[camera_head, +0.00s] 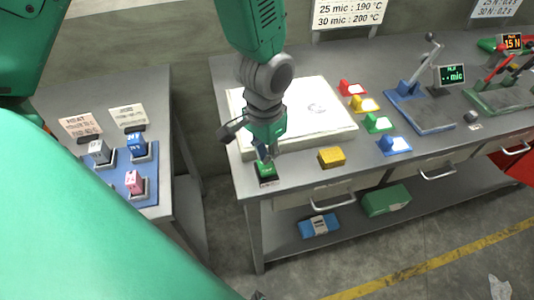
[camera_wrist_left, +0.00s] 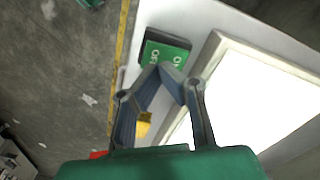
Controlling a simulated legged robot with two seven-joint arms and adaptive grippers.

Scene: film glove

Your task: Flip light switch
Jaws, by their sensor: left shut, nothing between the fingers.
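The light switch (camera_head: 267,170) is a small black box with a green face at the front left corner of the workbench. In the left wrist view the switch (camera_wrist_left: 165,48) shows white lettering, partly readable as ON and OFF. My left gripper (camera_head: 262,152) is shut and empty, pointing down at the switch's far edge. In the left wrist view its fingertips (camera_wrist_left: 170,68) meet right beside the green face; I cannot tell whether they touch it. The light panel (camera_head: 330,120) lies behind the switch; its top looks bright white in the wrist view (camera_wrist_left: 250,100). My right gripper is not in view.
A yellow block (camera_head: 332,157) lies right of the switch. Coloured holders, such as a blue one (camera_head: 394,145), and a lever press (camera_head: 420,105) stand farther right. A side table (camera_head: 178,185) with a blue tray (camera_head: 115,185) stands left, across a gap.

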